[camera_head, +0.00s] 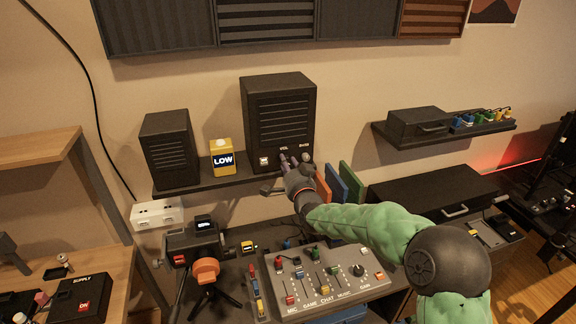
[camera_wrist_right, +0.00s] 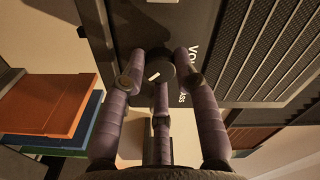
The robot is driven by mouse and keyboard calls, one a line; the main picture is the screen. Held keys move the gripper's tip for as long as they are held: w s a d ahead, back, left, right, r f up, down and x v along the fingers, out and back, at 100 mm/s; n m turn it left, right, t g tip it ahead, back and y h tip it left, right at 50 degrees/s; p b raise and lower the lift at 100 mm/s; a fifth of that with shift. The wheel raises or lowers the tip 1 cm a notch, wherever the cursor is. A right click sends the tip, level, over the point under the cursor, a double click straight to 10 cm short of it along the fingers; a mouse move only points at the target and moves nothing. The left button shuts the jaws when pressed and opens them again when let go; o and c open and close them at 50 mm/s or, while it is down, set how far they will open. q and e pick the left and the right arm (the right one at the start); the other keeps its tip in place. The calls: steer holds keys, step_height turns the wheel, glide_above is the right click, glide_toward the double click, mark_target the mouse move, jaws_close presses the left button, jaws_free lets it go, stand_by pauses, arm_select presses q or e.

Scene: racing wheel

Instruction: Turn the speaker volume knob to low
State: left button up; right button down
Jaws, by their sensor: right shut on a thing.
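The large black speaker (camera_head: 280,112) stands on the wall shelf, with "VOL" and "BASS" labels low on its front. My right gripper (camera_head: 291,160) reaches up to the front below the "VOL" label. In the right wrist view its fingers (camera_wrist_right: 160,82) are closed around a round dark knob (camera_wrist_right: 158,71) with a short white mark, which appears to be the volume knob. The mark looks tilted. In the head view my fingers hide most of this knob; another knob (camera_head: 306,157) shows to the right, below "BASS". My left gripper is not in view.
A yellow box with a "LOW" label (camera_head: 222,159) and a smaller speaker (camera_head: 170,148) stand left on the shelf (camera_head: 205,184). Below are a mixer (camera_head: 325,283) and a camera on a tripod (camera_head: 195,243). Upright coloured books (camera_head: 337,188) stand near my right forearm.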

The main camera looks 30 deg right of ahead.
steer(key=shift+a+f+n, duration=0.1)
steer(key=shift+f+n, duration=0.1)
steer(key=shift+n, duration=0.1)
steer(key=n+b, duration=0.1)
steer(key=n, duration=0.4)
steer(key=n+b, duration=0.2)
steer(key=n, duration=0.4)
steer(key=n+b, duration=0.2)
steer(key=n, duration=0.4)
steer(key=shift+f, duration=0.25)
steer(key=shift+n, duration=0.3)
stand_by(0.5)
steer(key=c, duration=0.9)
jaws_free()
steer(key=shift+c, duration=0.2)
steer(key=shift+r, duration=0.15)
steer(key=shift+r, duration=0.1)
